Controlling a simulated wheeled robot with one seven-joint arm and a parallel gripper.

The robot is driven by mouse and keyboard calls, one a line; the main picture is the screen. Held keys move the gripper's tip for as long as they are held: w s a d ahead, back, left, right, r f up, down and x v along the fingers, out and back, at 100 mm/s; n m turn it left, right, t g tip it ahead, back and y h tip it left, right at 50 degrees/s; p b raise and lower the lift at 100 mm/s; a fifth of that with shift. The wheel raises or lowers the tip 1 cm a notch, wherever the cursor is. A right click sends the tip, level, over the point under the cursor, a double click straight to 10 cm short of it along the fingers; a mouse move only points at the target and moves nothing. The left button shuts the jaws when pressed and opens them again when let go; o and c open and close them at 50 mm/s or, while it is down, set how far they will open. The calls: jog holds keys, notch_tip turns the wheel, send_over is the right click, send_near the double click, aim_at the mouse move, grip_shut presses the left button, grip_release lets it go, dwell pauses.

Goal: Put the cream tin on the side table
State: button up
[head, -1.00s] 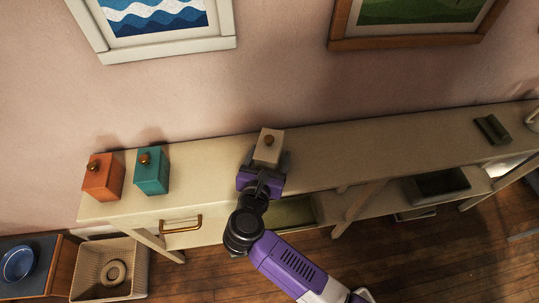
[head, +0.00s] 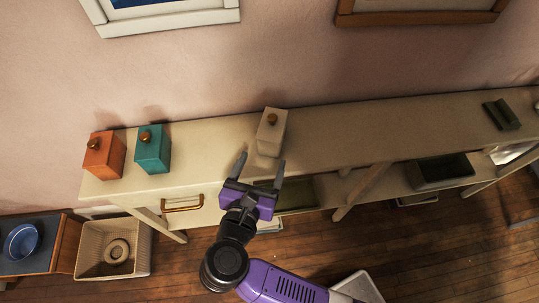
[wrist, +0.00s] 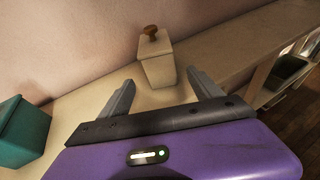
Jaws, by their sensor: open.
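The cream tin (head: 271,132), a tapered box with a brown knob on its lid, stands upright on a long pale console table (head: 215,140) against the wall. It also shows in the wrist view (wrist: 157,62), just beyond the fingers. My gripper (head: 261,162) is open and empty at the console's front edge, its fingers pointing at the tin and apart from it. A low table with a dark blue top (head: 50,262) is at the lower left; I cannot tell whether this or the console is the side table.
An orange tin (head: 104,157) and a teal tin (head: 153,150) stand left of the cream tin. A blue bowl (head: 22,241) sits on the low table. A woven basket (head: 140,255) holding a ring stands beside it. A dark green object (head: 501,115) lies at the console's right.

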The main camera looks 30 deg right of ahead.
jog(key=shift+s+a, duration=0.1)
jog(key=s+d+r+n+t, duration=0.9)
jog(key=s+d+r+n, duration=0.25)
jog(key=n, duration=0.65)
jog(key=s+a+f+n+g+y, duration=0.2)
jog(key=s+n+y, duration=0.2)
jog(key=n, duration=0.9)
jog(key=s+a+f+n+g+y, duration=0.2)
jog(key=s+n+y, duration=0.3)
jog(key=s+n, duration=0.5)
jog(key=n+g, duration=0.1)
jog(key=n, duration=0.2)
jog(key=shift+s+f, duration=0.3)
jog(key=shift+f, duration=0.05)
